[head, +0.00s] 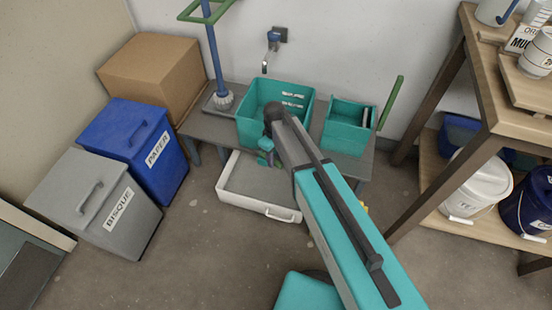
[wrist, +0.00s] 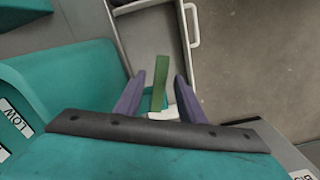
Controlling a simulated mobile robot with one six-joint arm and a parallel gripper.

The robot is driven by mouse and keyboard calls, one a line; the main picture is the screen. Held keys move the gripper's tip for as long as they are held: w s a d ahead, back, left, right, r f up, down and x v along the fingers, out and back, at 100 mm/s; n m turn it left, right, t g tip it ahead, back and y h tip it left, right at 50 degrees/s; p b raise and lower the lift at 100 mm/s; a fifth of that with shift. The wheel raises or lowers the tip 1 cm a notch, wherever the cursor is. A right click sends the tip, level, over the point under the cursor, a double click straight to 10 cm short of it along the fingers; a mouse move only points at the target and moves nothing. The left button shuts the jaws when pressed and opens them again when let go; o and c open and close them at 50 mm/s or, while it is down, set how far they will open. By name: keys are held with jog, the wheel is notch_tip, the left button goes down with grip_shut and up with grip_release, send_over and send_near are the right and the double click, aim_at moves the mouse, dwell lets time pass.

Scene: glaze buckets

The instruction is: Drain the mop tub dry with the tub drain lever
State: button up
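The teal tub (head: 252,122) stands on a low grey bench against the wall, with white labels on its inner wall. I cannot tell its water level. The green drain lever (wrist: 160,75) shows in the wrist view between the two purple fingers of my gripper (wrist: 158,92). The fingers are apart, with a gap on each side of the lever. In the head view my gripper (head: 267,150) is low at the tub's front, and my arm covers part of the tub. The lever is not clearly seen there.
A white-rimmed tray (head: 238,192) lies on the floor below the tub. A second teal bin (head: 346,137) with a green handle (head: 392,103) stands right. Blue (head: 130,140) and grey (head: 95,200) bins stand left, a wooden shelf (head: 440,95) right. The front floor is partly clear.

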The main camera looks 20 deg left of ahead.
aim_at(276, 162)
notch_tip(276, 162, up, 13)
jog(key=p, duration=0.1)
jog(key=shift+f+p, duration=0.15)
jog(key=shift+p, duration=0.2)
